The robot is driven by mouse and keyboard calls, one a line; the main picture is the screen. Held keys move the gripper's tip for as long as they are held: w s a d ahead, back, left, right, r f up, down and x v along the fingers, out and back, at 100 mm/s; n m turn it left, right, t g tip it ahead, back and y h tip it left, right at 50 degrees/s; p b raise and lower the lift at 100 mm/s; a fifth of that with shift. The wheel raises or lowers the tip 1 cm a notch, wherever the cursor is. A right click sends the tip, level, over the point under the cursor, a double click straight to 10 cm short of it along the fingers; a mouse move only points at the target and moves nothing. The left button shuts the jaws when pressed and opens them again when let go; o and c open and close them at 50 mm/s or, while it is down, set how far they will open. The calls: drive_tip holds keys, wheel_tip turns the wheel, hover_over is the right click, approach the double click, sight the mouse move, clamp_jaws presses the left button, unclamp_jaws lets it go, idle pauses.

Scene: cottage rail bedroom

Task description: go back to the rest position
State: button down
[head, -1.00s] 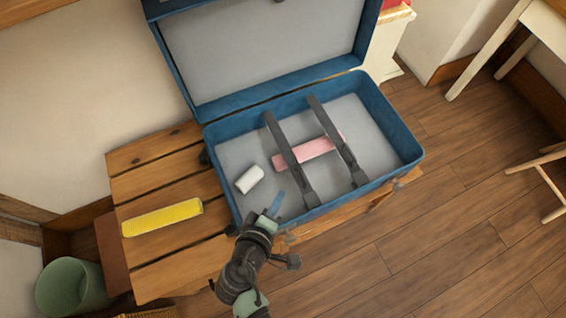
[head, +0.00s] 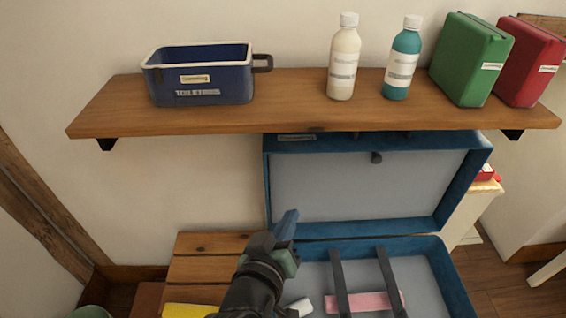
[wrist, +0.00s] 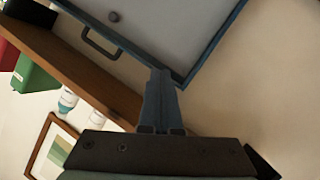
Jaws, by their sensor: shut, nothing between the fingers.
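My gripper (head: 287,222) is raised in front of the open suitcase (head: 452,280), near the lower left of its upright lid. Its blue fingers are shut together and empty. In the wrist view the shut fingers (wrist: 160,100) point toward the edge of the lid (wrist: 225,30). My arm comes up from the bottom of the head view. Inside the suitcase lie a pink item (head: 365,301) under two dark straps (head: 340,283) and a white item (head: 300,307), partly hidden.
A wooden shelf (head: 300,117) on the wall above holds a blue toiletries box (head: 205,80), a cream bottle (head: 343,60), a teal bottle (head: 403,58), and green (head: 470,60) and red (head: 530,62) boxes. A yellow item (head: 190,310) lies on the slatted bench (head: 205,270).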

wheel_tip(320, 180, up, 28)
drive_tip(key=w+m+t+y+p, duration=0.2)
drive_tip(key=t+p, duration=0.1)
drive_tip(key=t, duration=0.3)
drive_tip(key=s+r+t+y+p, duration=0.1)
drive_tip(key=s+r, duration=0.3)
drive_tip(key=r, duration=0.5)
drive_tip(key=s+r+t+p, duration=0.1)
drive_tip(key=s+r+t, duration=0.2)
drive_tip(key=r, duration=0.5)
drive_tip(key=s+a+r+t+y+p, duration=0.1)
drive_tip(key=s+r+t, duration=0.2)
drive_tip(key=r, duration=0.6)
drive_tip(key=shift+s+r+t+y+p, duration=0.3)
drive_tip(key=shift+s+r+t+p, duration=0.1)
drive_tip(key=shift+s, duration=0.4)
drive_tip(key=shift+a, duration=0.1)
